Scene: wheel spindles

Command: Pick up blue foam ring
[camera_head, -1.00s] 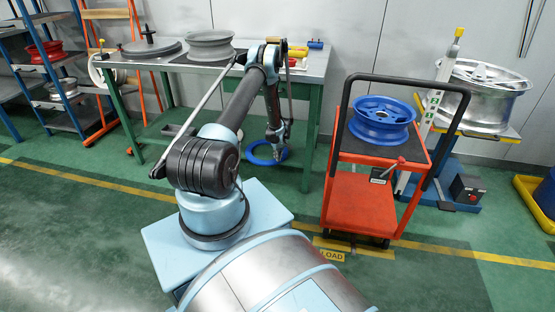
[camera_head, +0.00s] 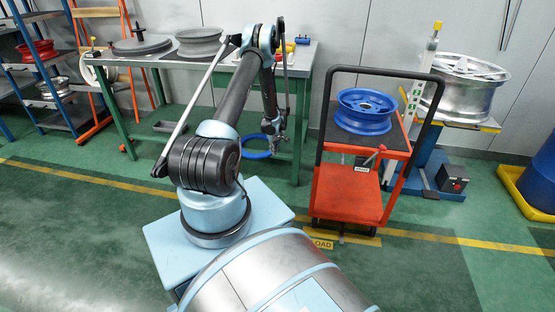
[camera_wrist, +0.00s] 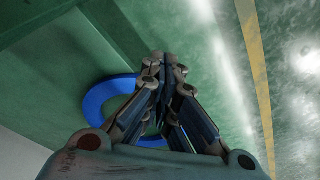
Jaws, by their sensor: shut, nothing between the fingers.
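My gripper (camera_head: 277,147) hangs at the right side of the ring in the head view. In the wrist view the fingertips (camera_wrist: 162,62) are closed together with nothing between them. The ring is not held; I cannot tell the exact height of the fingertips above it.
A red cart (camera_head: 346,196) carrying a blue wheel rim (camera_head: 365,108) stands to the right. A dark tray (camera_head: 176,127) is left of the ring. Open floor lies in front.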

